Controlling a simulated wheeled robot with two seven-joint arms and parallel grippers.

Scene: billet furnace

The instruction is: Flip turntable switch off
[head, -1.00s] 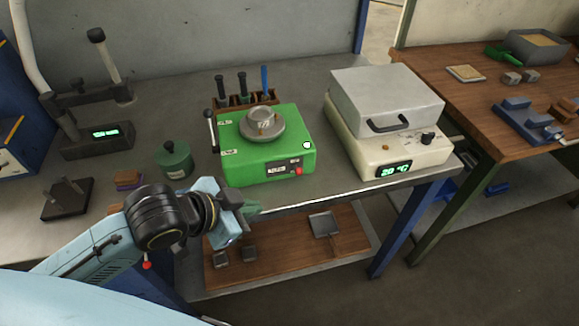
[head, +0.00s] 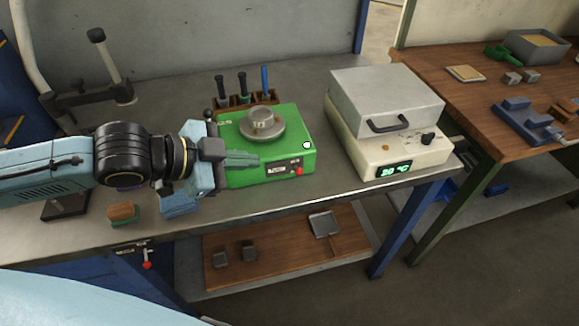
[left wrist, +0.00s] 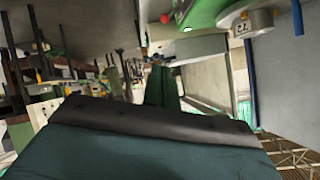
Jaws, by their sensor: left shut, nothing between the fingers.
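The green turntable unit (head: 300,133) stands on the grey bench with a round metal platter (head: 263,123) on top. Its front panel has a small display and a red switch (head: 299,170) at its right end. I cannot tell the switch's position. My left gripper (head: 255,160) is shut and empty, its fingertips over the left part of the unit in the picture, left of the red switch. I cannot tell if they touch the unit. My right gripper is not in view.
A tool rack (head: 250,99) stands behind the unit. A brown and green block (head: 123,212) lies near the front edge. The lower shelf (head: 285,250) holds small metal pieces.

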